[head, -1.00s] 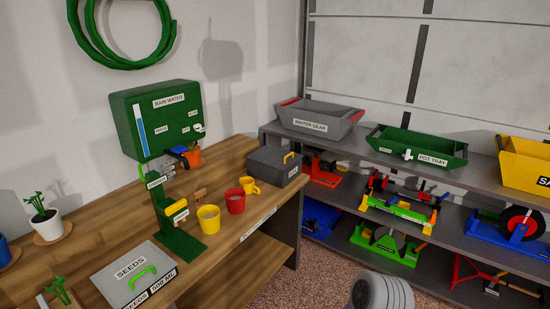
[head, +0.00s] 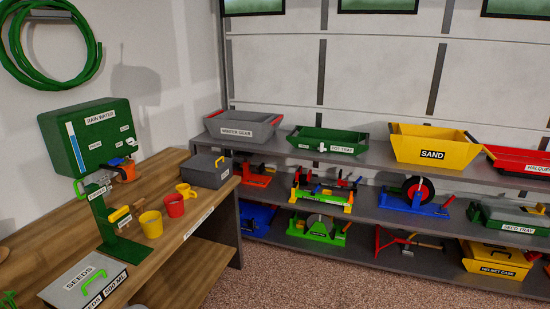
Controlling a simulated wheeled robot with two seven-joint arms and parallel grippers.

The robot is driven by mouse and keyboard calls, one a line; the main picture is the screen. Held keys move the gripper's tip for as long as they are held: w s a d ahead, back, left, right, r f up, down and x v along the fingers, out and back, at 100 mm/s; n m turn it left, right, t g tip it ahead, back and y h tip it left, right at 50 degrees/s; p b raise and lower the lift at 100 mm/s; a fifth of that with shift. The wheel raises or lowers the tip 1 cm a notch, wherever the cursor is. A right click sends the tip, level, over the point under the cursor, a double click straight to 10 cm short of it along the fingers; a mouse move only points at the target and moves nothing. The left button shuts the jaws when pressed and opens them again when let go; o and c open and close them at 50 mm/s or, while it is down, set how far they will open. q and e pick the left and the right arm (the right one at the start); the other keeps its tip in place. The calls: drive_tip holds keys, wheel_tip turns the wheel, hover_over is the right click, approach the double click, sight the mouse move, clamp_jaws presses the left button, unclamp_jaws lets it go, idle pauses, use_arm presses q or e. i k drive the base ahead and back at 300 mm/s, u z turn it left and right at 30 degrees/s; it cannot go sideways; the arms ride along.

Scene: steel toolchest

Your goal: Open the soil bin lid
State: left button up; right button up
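No bin with a readable soil label shows in the head view. A dark grey lidded box with a yellow handle (head: 209,170) stands at the right end of the wooden bench, its lid shut; I cannot read a name on it. A grey lidded box labelled SEEDS (head: 67,282) with a green handle lies shut at the bench's near end. Neither of my grippers is in view.
The wooden bench (head: 40,243) also holds a green stand (head: 119,247), a yellow cup (head: 151,225), a red cup (head: 174,206) and a green rain water tank (head: 88,138). A grey shelf (head: 374,168) with trays and tools lines the wall. The carpet (head: 310,282) before it is clear.

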sight(204, 163)
drive_tip(key=z, duration=0.45)
drive_tip(key=i, duration=2.6)
drive_tip(key=u, duration=1)
